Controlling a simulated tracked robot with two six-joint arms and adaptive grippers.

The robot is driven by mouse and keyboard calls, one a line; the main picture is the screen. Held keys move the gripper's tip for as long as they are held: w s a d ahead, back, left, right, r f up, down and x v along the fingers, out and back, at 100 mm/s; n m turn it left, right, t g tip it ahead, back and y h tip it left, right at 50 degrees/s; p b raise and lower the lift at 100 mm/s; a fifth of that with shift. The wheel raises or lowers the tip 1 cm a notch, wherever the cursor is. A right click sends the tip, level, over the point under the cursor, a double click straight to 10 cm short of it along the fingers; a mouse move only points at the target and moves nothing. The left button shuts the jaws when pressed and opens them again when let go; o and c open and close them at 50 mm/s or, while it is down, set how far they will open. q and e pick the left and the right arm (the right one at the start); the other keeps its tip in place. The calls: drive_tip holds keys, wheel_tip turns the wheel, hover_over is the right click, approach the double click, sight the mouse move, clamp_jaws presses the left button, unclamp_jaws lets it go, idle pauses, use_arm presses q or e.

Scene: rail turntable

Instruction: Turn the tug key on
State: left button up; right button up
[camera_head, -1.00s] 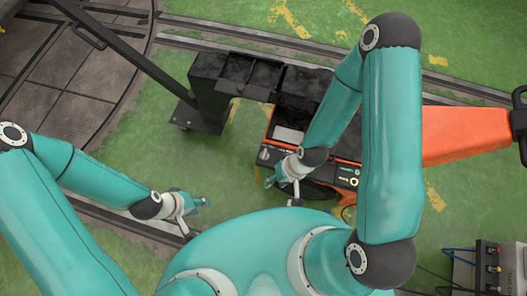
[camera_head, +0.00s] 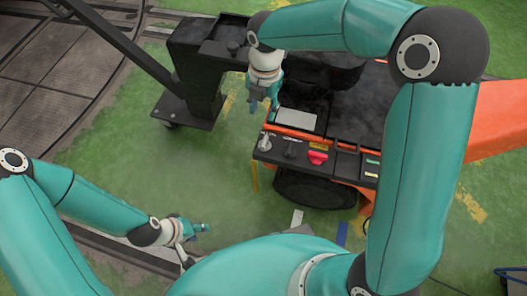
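The tug (camera_head: 345,120) is an orange and black vehicle at the centre right. Its front control panel (camera_head: 304,163) carries a pale grey knob (camera_head: 265,143), a black switch (camera_head: 291,150) and a red button (camera_head: 318,157). I cannot tell which of the knob and switch is the key, or how it is turned. My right gripper (camera_head: 266,104) points down above and behind the pale knob, apart from it, beside the tug's grey plate. Nothing shows in its fingers; their opening is unclear. My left gripper (camera_head: 203,228) is low over the green floor, away from the tug, its opening unclear.
A black wheeled stand (camera_head: 190,75) with a tray top is behind and left of the tug. A dark bar slopes in from the upper left. A round track plate (camera_head: 50,75) lies at the left. Green floor is clear left of the panel.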

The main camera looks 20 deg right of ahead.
drive_tip(key=n, duration=0.2)
drive_tip(key=b, duration=0.7)
approach(264, 140)
wheel_tip(264, 140, down, 10)
drive_tip(key=shift+s+a+r, duration=0.1)
drive_tip(key=shift+r, duration=0.1)
use_arm(q)
wheel_tip(264, 140, down, 8)
drive_tip(key=shift+f, duration=0.25)
use_arm(e)
clamp_jaws()
drive_tip(key=shift+a, duration=0.1)
